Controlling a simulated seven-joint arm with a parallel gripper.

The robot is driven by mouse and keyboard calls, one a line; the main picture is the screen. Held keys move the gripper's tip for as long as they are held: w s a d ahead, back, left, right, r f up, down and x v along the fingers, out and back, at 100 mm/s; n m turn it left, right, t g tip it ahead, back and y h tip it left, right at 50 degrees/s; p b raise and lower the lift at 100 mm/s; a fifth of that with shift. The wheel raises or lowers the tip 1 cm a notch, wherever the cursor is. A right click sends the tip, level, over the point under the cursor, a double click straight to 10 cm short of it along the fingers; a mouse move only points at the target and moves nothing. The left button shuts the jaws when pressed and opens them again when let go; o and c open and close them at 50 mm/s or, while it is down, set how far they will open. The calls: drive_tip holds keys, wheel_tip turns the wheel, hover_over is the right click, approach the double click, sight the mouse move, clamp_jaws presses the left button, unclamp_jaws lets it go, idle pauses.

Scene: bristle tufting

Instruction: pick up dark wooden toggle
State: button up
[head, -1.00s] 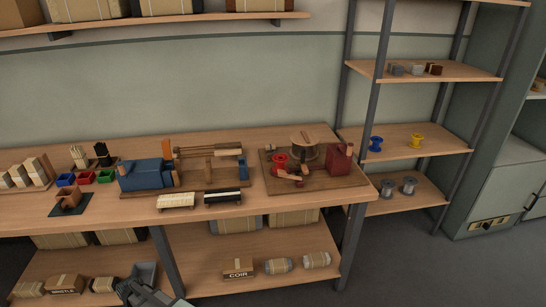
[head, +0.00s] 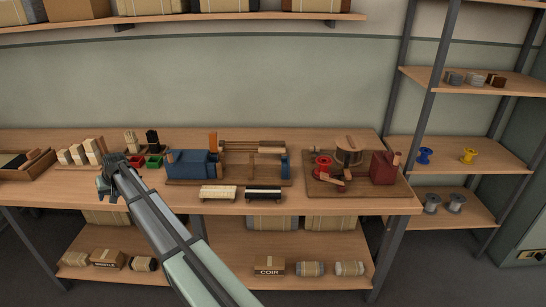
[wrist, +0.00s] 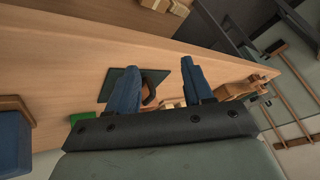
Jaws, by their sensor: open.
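I cannot surely pick out the dark wooden toggle. A small dark curved piece (wrist: 151,88) shows between my fingers in the wrist view, by a dark green mat (wrist: 109,80); it may be the toggle, partly hidden by a finger. My gripper (wrist: 158,82) is open, with nothing seen held between its blue fingers. In the head view my gripper (head: 108,190) is over the left part of the bench, near its front edge, and hides the mat.
A tray (head: 42,160) lies at the far left. Two brushes (head: 218,192) lie near the front edge.

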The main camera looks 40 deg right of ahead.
drive_tip(key=w+d+r+m+t, duration=0.1)
drive_tip(key=w+d+r, duration=0.1)
drive_tip(key=d+r, duration=0.4)
drive_tip(key=w+d+r+m, duration=0.1)
drive_tip(key=w+d+r, duration=0.2)
drive_tip(key=d+r, duration=0.35)
drive_tip(key=s+d+m, duration=0.3)
drive_tip(key=s+d, duration=0.1)
drive_tip(key=d, duration=0.7)
drive_tip(key=s+d+m, duration=0.4)
drive_tip(key=d, duration=0.8)
drive_tip(key=m+g+h, duration=0.2)
drive_tip(key=m+g, duration=0.5)
drive_tip(key=m, duration=1)
hover_over(316, 157)
drive_tip(key=d, duration=0.2)
drive_tip(key=f, duration=0.9)
drive_tip(key=shift+s+a+f, duration=0.2)
drive_tip(key=shift+s+f, duration=0.05)
drive_tip(key=shift+s, duration=0.15)
drive_tip(key=shift+w+f, duration=0.2)
drive_tip(key=shift+f, duration=1.25)
drive_tip(key=shift+w+f, duration=0.2)
drive_tip(key=shift+f, duration=1.2)
